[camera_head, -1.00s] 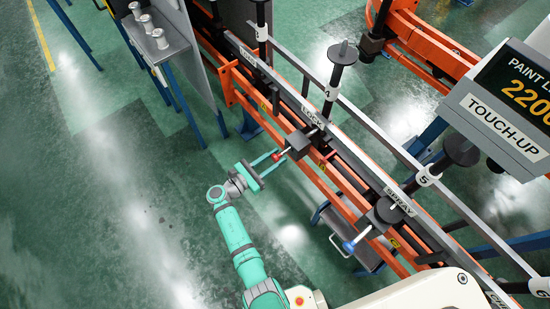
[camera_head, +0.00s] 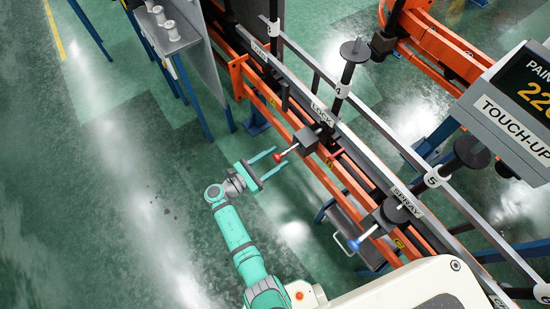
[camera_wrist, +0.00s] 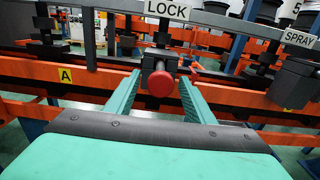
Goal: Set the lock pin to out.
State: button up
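The lock pin's red knob (camera_head: 279,156) sticks out of a dark block (camera_head: 306,140) below the LOCK label (camera_head: 322,111) on the orange rail. In the wrist view the red knob (camera_wrist: 161,84) shows between my fingers, a little beyond them or level with their tips; I cannot tell exactly. My gripper (camera_head: 268,161) is teal, with its two fingers spread apart and nothing held. In the wrist view my gripper (camera_wrist: 155,88) is also open, with a gap on both sides of the knob.
A blue-knobbed handle (camera_head: 354,245) sits on the block by the SPRAY label (camera_head: 407,200). Orange rails (camera_head: 330,185) run diagonally beside my gripper. The green floor (camera_head: 110,200) to the left is clear.

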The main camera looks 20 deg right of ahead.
jog(key=v, duration=1)
jog(key=shift+s+a, duration=0.15)
jog(key=shift+a, duration=0.2)
jog(key=s+d+f+m+t+y, duration=0.2)
jog(key=s+f+m+y, duration=0.2)
jog(key=s+f+y, duration=0.9)
jog(key=s+a+r+m+t+y, duration=0.15)
jog(key=s+a+m, duration=0.3)
jog(key=s, duration=0.45)
jog(key=s+a+r+m+t+y, duration=0.1)
jog(key=r+m, duration=0.3)
jog(key=r, duration=0.6)
jog(key=s+a+r+m+t+y, duration=0.1)
jog(key=s+r+m+t, duration=0.3)
jog(key=r, duration=0.5)
jog(key=s+a+r+m+t+y, duration=0.1)
jog(key=r+m, duration=0.3)
jog(key=r, duration=0.6)
jog(key=shift+s+a+r+m+t, duration=0.35)
jog(key=shift+s+a+t, duration=0.15)
jog(key=shift+s+t, duration=0.2)
